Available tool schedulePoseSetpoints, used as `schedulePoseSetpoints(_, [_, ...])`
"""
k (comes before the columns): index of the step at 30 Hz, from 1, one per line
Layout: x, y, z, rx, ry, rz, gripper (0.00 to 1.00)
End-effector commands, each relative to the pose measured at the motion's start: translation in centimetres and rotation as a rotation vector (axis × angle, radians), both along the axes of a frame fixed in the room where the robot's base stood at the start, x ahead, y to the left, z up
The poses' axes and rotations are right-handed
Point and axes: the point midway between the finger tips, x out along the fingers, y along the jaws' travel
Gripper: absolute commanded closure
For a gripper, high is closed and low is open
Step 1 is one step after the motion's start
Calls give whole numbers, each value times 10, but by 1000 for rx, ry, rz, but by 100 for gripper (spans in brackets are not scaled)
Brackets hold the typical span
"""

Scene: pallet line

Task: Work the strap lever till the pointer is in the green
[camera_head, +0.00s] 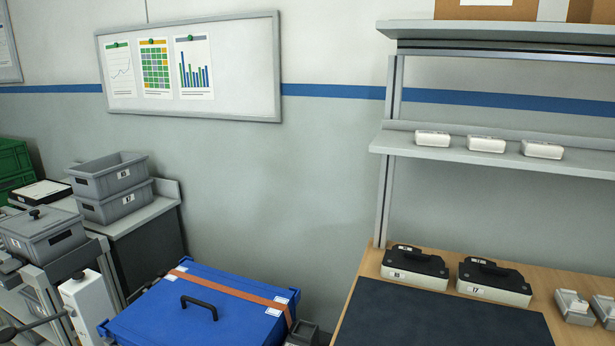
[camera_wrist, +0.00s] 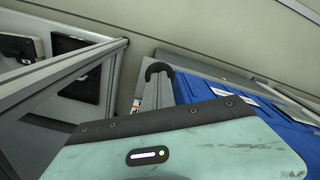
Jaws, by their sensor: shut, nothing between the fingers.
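A blue lidded box (camera_head: 190,312) with a black handle and an orange-brown strap (camera_head: 235,288) across it is at the bottom of the head view. The box also shows in the wrist view (camera_wrist: 196,92). Left of it stands a white unit (camera_head: 88,305) with a black knob; a dark rod (camera_head: 38,323) beside it may be the lever. No pointer or green zone can be made out. My gripper (camera_wrist: 170,140) shows as a pale green housing with a dark edge filling the lower wrist view. It is shut and empty; its fingertips are not clearly distinguishable. A black-topped grey upright (camera_wrist: 160,72) stands beyond.
Grey bins (camera_head: 112,175) and a lidded grey box (camera_head: 42,232) stand at the left. A workbench with a dark mat (camera_head: 430,318) and black-topped cases (camera_head: 415,265) is at the right, under shelves (camera_head: 500,157). A grey frame (camera_wrist: 75,75) crosses the left of the wrist view.

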Motion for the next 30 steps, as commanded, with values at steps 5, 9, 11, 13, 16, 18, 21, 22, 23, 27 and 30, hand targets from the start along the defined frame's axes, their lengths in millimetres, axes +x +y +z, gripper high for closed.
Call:
schedulePoseSetpoints(5, [-1, 0, -4, 0, 0, 0, 100])
schedulePoseSetpoints(9, [-4, 1, -13, 0, 0, 0, 100])
schedulePoseSetpoints(11, [-5, 1, -16, 0, 0, 0, 100])
schedulePoseSetpoints(13, [-5, 1, -16, 0, 0, 0, 100])
schedulePoseSetpoints(16, [-5, 1, -15, 0, 0, 0, 100])
schedulePoseSetpoints(18, [-4, 1, -15, 0, 0, 0, 100])
schedulePoseSetpoints(21, [-5, 1, -17, 0, 0, 0, 100])
schedulePoseSetpoints(22, [-5, 1, -19, 0, 0, 0, 100])
schedulePoseSetpoints(23, [-6, 2, -21, 0, 0, 0, 100])
schedulePoseSetpoints(27, [-7, 2, -30, 0, 0, 0, 100])
schedulePoseSetpoints(30, [-8, 3, -31, 0, 0, 0, 100])
